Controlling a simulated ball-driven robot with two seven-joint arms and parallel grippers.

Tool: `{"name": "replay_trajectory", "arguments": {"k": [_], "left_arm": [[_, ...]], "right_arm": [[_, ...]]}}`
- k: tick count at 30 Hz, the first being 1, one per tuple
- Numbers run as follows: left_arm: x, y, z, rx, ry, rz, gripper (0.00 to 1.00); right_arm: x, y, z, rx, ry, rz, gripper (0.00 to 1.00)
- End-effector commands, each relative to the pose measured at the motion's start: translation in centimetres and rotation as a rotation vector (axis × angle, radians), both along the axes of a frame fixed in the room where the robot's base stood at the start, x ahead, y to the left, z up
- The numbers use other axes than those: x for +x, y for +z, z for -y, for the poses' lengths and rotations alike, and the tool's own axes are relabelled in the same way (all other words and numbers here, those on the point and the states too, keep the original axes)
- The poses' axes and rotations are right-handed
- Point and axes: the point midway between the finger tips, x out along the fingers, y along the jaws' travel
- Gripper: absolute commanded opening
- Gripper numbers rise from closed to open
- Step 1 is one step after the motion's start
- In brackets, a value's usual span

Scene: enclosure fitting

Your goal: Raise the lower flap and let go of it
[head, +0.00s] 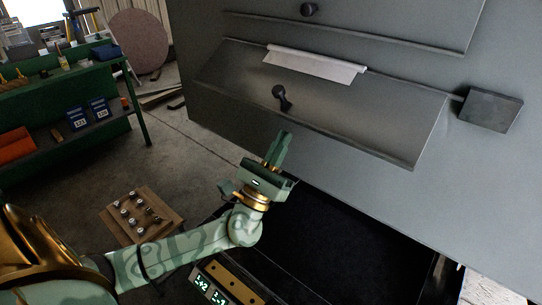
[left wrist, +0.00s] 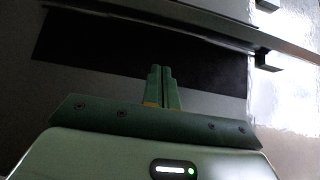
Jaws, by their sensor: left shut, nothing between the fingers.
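The lower flap (head: 350,115) is a grey panel on the front of the large grey enclosure. It carries a dark knob (head: 280,95) and stands out from the enclosure at its lower edge. My left gripper (head: 284,136) points up just below and in front of that edge in the head view, with its fingers together and empty. In the left wrist view the closed fingers (left wrist: 162,73) point at a dark rectangle (left wrist: 130,60), with a long grey edge (left wrist: 170,28) crossing above it. I cannot tell whether the fingers touch the flap. My right gripper is out of view.
A pale strip (head: 315,66) lies along the flap's top. Above is another ledge with a knob (head: 308,9). A grey block (head: 490,109) sticks out at right. A wooden board with several small parts (head: 140,213) stands lower left, a green workbench (head: 60,80) beyond.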

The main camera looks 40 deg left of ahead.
Motion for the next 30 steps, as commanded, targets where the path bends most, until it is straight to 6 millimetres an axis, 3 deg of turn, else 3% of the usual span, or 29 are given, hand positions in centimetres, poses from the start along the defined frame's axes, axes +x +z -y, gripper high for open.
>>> {"name": "replay_trajectory", "arguments": {"k": [1, 4, 9, 25, 30], "left_arm": [[0.8, 1.3, 0.1, -0.002, -0.001, 0.004, 0.00], [2.1, 2.7, 0.2, -0.002, -0.001, 0.003, 0.00], [0.4, 4.7, 0.1, -0.001, -0.003, -0.001, 0.00], [-0.3, 5.4, 0.0, 0.000, -0.002, -0.004, 0.00], [-1.2, 7.0, -0.1, 0.004, -0.003, -0.089, 0.00]], "right_arm": [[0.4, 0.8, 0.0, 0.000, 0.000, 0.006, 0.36], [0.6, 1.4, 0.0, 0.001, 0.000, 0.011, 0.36], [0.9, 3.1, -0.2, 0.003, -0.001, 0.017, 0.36], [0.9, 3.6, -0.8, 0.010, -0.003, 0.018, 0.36], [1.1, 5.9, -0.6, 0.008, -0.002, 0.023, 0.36]]}}
